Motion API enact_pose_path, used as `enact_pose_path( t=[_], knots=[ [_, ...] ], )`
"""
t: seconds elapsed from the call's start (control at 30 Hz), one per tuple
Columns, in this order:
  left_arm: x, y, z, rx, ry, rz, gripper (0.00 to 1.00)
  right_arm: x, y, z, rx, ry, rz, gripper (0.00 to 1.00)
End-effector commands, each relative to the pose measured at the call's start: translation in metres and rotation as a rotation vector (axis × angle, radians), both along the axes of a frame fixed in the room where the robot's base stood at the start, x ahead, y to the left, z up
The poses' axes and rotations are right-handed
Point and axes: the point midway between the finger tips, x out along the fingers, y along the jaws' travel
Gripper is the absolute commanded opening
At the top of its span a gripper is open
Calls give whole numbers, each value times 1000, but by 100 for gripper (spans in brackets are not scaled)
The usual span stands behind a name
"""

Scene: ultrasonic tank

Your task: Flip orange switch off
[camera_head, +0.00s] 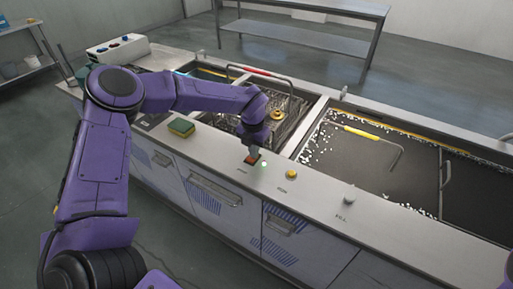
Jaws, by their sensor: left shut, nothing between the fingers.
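The orange switch (256,153) sits on the light counter strip in front of the open tank, close to my left gripper. Only part of it shows, and I cannot make out which way it is tipped. A small green light (264,164) glows just beside it. My left gripper (250,158) is shut and empty, pointing down right over the switch. I cannot tell whether it touches it. My right gripper is not in view; only a sliver of purple shows at the right edge.
A yellow knob (291,174) and a pale knob (349,195) stand right of the switch. The counter front strip is mostly clear.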

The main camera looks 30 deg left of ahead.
Motion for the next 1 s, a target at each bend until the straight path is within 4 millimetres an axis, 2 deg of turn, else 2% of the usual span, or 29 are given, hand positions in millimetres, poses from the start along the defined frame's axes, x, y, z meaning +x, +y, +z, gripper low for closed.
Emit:
enact_pose_path(
  t=[0.03,0.27,0.37,0.5,0.57,0.6,0.8,1.0],
  knots=[
    [-8,1,-11,2,29,3,0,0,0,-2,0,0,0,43],
    [-7,0,-7,3,28,1,0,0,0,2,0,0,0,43],
    [-6,-2,9,3,24,-1,0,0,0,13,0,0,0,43],
    [-5,-5,47,1,12,-3,0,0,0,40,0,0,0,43],
    [-4,-5,50,2,6,-3,0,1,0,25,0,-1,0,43],
    [-4,-6,60,2,4,-3,0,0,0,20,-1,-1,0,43],
    [-4,-7,108,2,1,-6,0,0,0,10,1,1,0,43],
    [-6,-6,135,2,3,-4,0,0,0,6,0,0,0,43]
  ],
)
